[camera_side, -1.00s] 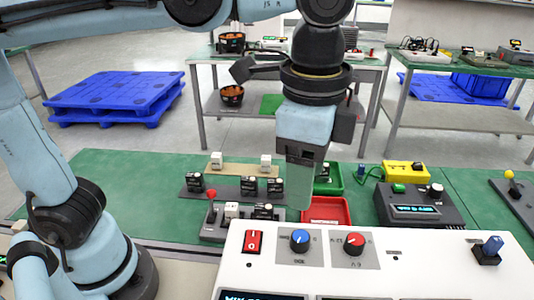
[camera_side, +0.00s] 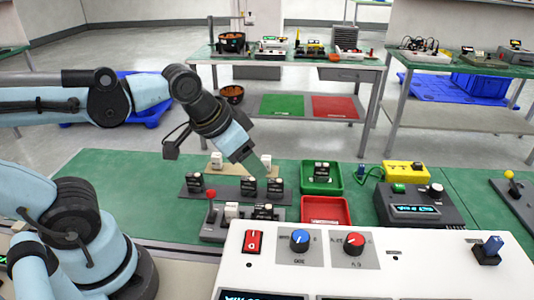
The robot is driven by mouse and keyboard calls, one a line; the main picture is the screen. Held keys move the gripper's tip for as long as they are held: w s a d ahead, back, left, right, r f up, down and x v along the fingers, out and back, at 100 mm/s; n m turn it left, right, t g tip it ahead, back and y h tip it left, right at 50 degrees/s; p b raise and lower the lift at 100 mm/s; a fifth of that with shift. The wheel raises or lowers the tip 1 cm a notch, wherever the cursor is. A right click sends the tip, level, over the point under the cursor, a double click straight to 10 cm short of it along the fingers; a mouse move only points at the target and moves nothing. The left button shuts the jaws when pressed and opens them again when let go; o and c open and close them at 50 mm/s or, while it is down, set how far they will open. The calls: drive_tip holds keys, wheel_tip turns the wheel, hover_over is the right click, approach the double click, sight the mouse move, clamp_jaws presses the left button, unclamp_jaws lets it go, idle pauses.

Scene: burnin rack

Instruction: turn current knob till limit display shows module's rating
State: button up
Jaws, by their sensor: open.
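A white panel (camera_side: 400,270) in front carries a blue knob (camera_side: 300,238) and a red knob (camera_side: 354,241). A display (camera_side: 262,295) at its bottom edge is cut off and unreadable. Small black modules with white tops, including a left one (camera_side: 194,182) and a right one (camera_side: 275,185), stand on a dark rack (camera_side: 222,190). Another module (camera_side: 321,171) sits in the green tray (camera_side: 336,188). My gripper (camera_side: 261,170) is open, tilted down to the right, above or behind the right end of the rack. Its contact with anything there is unclear. Module ratings are too small to read.
A red tray (camera_side: 325,210) lies in front of the green one. A dark device with a lit display (camera_side: 415,210) and a yellow box (camera_side: 405,171) stand to the right. A red-topped lever (camera_side: 211,195) stands by the front fixture. The mat is clear at the left.

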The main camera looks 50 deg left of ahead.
drive_tip(key=a, duration=0.1)
drive_tip(key=a+f+n, duration=0.1)
drive_tip(key=t, duration=0.1)
drive_tip(key=shift+s+a+f+n+y, duration=0.25)
drive_tip(key=shift+a+f+n+y, duration=0.05)
drive_tip(key=shift+a+f+n, duration=0.1)
drive_tip(key=shift+r, duration=0.1)
